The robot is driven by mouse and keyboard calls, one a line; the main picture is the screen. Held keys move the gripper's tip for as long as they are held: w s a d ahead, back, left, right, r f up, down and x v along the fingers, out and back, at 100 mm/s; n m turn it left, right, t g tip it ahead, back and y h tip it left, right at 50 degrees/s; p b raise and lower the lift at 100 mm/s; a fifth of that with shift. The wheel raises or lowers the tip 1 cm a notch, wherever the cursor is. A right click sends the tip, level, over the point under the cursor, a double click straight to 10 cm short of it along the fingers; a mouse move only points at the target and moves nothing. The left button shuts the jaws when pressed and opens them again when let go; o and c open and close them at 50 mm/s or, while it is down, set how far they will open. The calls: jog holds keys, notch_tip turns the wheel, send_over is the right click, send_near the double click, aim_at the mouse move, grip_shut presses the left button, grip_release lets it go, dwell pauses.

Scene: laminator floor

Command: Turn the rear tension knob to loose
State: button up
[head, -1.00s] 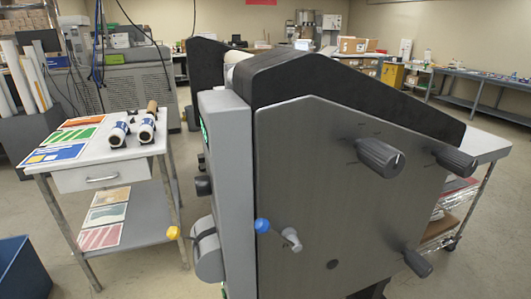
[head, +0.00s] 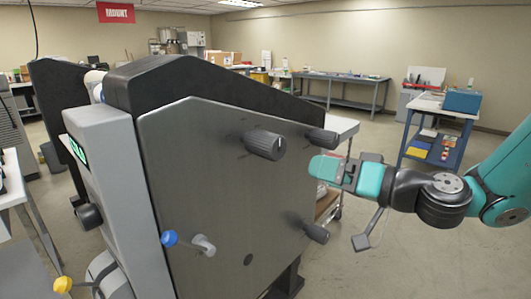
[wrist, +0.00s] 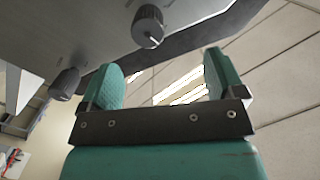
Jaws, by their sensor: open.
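The laminator's grey side panel (head: 215,190) carries several dark ribbed knobs. A large knob (head: 265,144) with a pale pointer line sits high on the panel. A second upper knob (head: 323,138) is at the panel's right edge, and a lower knob (head: 315,233) is beneath it. No readable label shows which is the rear tension knob. My gripper (head: 335,168) is open and empty, to the right of the panel, apart from the knobs in the picture. In the wrist view, my open fingers (wrist: 163,80) hold nothing; one knob (wrist: 148,24) is above them, another (wrist: 65,83) left.
A blue-ball lever (head: 170,238) and a yellow-ball handle (head: 63,284) stick out at the laminator's left. A white-topped table (head: 342,128) stands behind the panel. A blue cart (head: 438,145) stands at the right. Floor between the cart and laminator is mostly open.

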aim_at(279, 149)
jog(key=shift+m+t, duration=0.6)
jog(key=shift+t, duration=0.2)
jog(key=p+x, duration=0.3)
jog(key=x, duration=0.2)
jog(key=w+d+p+x, duration=0.1)
jog(key=p+x, duration=0.2)
jog(key=x, duration=0.3)
jog(key=w+p+x, duration=0.1)
jog(key=p+x, duration=0.3)
jog(key=x, duration=0.1)
jog(key=shift+w+d+f, duration=0.2)
jog(key=shift+w+a+f, duration=0.15)
jog(key=shift+w+a, duration=0.15)
jog(key=shift+a, duration=0.1)
jog(key=c, duration=0.9)
